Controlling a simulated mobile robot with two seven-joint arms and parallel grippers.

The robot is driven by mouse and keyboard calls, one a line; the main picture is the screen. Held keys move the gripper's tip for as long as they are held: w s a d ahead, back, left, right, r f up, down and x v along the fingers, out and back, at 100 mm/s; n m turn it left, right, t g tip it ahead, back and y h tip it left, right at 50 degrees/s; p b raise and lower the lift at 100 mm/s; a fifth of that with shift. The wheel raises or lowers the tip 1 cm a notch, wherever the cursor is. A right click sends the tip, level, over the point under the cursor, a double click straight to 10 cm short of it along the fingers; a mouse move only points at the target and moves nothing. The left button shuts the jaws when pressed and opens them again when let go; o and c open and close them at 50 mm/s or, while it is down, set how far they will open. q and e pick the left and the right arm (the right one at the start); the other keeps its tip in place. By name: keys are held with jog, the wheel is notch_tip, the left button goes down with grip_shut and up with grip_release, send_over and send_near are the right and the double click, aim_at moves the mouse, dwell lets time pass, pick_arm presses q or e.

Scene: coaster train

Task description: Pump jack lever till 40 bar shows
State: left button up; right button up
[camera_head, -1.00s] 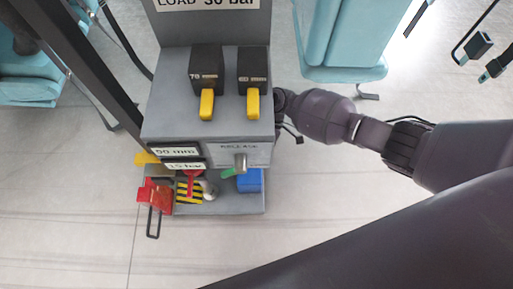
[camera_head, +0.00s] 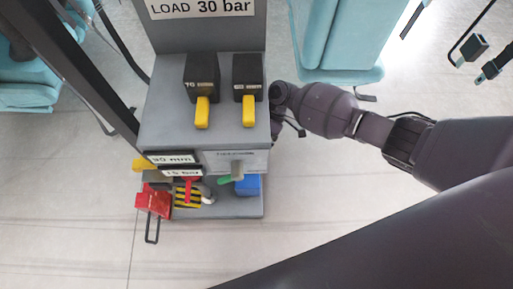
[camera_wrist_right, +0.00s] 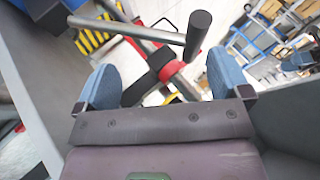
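The grey jack stand (camera_head: 160,130) is in the head view. Its front plates (camera_head: 170,159) appear to read 50 mm and 15 bar, in small blurred print. A grey knob (camera_head: 237,169) sticks out at the release plate beside a green piece. In the right wrist view, a grey bar (camera_wrist_right: 130,30) ends in a dark cylindrical handle (camera_wrist_right: 198,35), ahead of my right gripper (camera_wrist_right: 162,88). Its blue fingers are wide apart with nothing held between them. In the head view the stand hides this gripper; my right wrist shows at the stand's right side. My left gripper is not in view.
A load sign (camera_head: 200,8) reads 30 bar. Two black blocks with yellow levers (camera_head: 202,112) stand on the top. A red part (camera_head: 153,200), a striped yellow-black block (camera_head: 188,197) and a blue block (camera_head: 248,184) sit low on the base. Pale floor is clear in front.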

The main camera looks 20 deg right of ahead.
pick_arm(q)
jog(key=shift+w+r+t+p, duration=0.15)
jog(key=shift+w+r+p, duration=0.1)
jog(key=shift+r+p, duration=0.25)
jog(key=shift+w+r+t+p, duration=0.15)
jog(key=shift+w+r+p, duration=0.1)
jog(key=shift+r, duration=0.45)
pick_arm(e)
jog(key=a+r+v, duration=0.1)
jog(key=v, duration=0.8)
jog(key=shift+s, duration=0.25)
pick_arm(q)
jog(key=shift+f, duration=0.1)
